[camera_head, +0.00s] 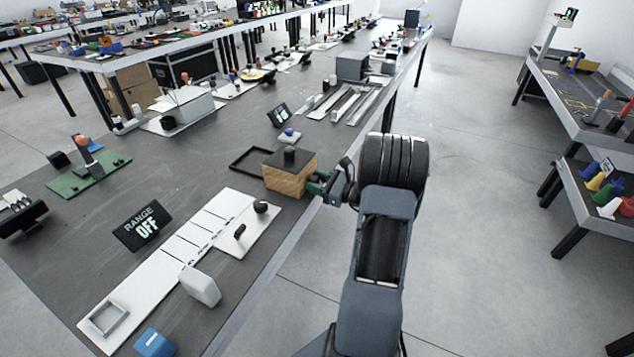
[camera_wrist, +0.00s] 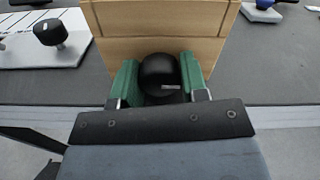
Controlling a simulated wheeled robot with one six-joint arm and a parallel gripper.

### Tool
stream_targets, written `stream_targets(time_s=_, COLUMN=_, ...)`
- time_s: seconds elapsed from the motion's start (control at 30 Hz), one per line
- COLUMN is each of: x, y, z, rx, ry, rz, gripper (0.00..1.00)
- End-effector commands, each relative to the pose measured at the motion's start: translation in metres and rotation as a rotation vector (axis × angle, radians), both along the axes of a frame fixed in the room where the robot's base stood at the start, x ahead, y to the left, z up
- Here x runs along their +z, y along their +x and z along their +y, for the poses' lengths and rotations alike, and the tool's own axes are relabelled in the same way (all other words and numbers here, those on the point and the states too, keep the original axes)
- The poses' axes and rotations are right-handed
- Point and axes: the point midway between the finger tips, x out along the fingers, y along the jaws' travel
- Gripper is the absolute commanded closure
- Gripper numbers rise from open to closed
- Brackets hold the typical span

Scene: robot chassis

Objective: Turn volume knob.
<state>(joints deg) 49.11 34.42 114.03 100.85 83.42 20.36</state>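A black round knob (camera_wrist: 158,72) sits on the near face of a wooden box (camera_wrist: 160,20) in the wrist view. A small pale mark shows below it. My gripper (camera_wrist: 160,78) has its two green fingers on either side of the knob, with no clear gap to it. Whether they press on it I cannot tell. In the head view the wooden box (camera_head: 288,182) stands near the table's right edge. A dark piece sits on its top. My gripper (camera_head: 318,184) is at the box's right side, and the knob is hidden there.
A white panel (camera_head: 165,262) with a sign reading "RANGE OFF" (camera_head: 142,226) lies on the table at front left. A small black knob (camera_head: 261,206) stands on a white plate left of the box. A black frame (camera_head: 250,160) lies behind it. Open floor is at right.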

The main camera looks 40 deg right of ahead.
Motion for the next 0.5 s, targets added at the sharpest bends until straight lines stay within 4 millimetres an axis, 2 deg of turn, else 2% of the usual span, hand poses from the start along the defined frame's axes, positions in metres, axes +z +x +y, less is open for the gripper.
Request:
stream_targets(time_s=0.03, x=-0.0001, y=-0.0001, z=0.0, rx=0.0, ry=0.0, rz=0.0, gripper=0.67)
stream_targets(time_s=0.2, x=-0.0001, y=-0.0001, z=0.0, rx=0.0, ry=0.0, rz=0.0, gripper=0.84)
stream_targets(time_s=0.5, x=0.0027, y=-0.0001, z=0.0, rx=0.0, ry=0.056, rz=0.031, gripper=0.84)
